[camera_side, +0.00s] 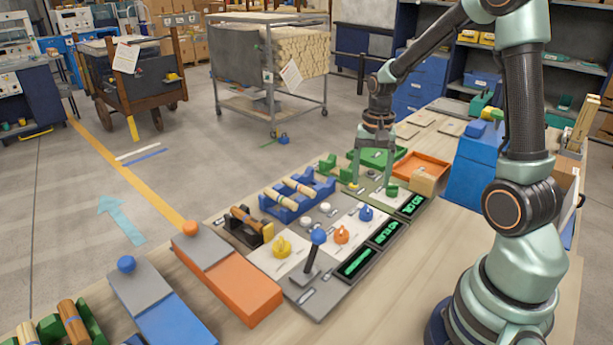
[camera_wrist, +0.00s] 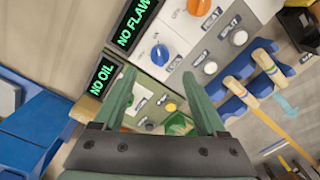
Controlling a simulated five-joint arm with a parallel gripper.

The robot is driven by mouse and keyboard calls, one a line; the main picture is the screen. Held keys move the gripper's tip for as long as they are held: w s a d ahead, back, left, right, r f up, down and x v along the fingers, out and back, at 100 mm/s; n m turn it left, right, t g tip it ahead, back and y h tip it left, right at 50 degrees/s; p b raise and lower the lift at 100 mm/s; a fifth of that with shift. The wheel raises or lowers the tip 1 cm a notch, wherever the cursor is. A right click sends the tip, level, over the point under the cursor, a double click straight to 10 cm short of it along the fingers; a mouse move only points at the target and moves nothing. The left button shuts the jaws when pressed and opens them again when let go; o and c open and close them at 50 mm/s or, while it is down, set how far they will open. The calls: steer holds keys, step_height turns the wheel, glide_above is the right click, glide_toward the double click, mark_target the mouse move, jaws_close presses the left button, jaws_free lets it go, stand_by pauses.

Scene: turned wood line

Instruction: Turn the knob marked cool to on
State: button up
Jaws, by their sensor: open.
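My gripper (camera_side: 373,183) is open, fingers pointing down over the far end of the row of control panels. In the wrist view its two green fingers (camera_wrist: 162,88) stand apart with the light panel between them. A blue knob (camera_wrist: 159,55) sits beyond the left fingertip and is apart from it; it also shows in the side view (camera_side: 366,213). A small yellow control (camera_wrist: 170,106) lies between the fingers. An orange knob (camera_side: 341,234) and a yellow knob (camera_side: 281,247) stand nearer the side camera. The small labels are too blurred for me to tell which reads cool.
Green-lit displays (camera_side: 411,205) line the panels' right edge; two read NO OIL and NO FLAW in the wrist view. A blue-knobbed lever (camera_side: 318,237) stands upright at the near end. A blue rack (camera_side: 297,198) holds turned wood pieces. An orange tray (camera_side: 422,164) lies beyond.

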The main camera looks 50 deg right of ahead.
steer(key=shift+r, duration=1.5)
steer(key=s+a+r+n+t, duration=0.2)
steer(key=a+r+n, duration=0.3)
steer(key=a, duration=0.3)
steer(key=s+a+r+n+t, duration=0.3)
steer(key=a+r+n, duration=0.3)
steer(key=a, duration=0.2)
steer(key=shift+a+n+t, duration=0.2)
steer(key=shift+n+t, duration=0.1)
steer(key=shift+n, duration=0.1)
steer(key=shift+s, duration=0.1)
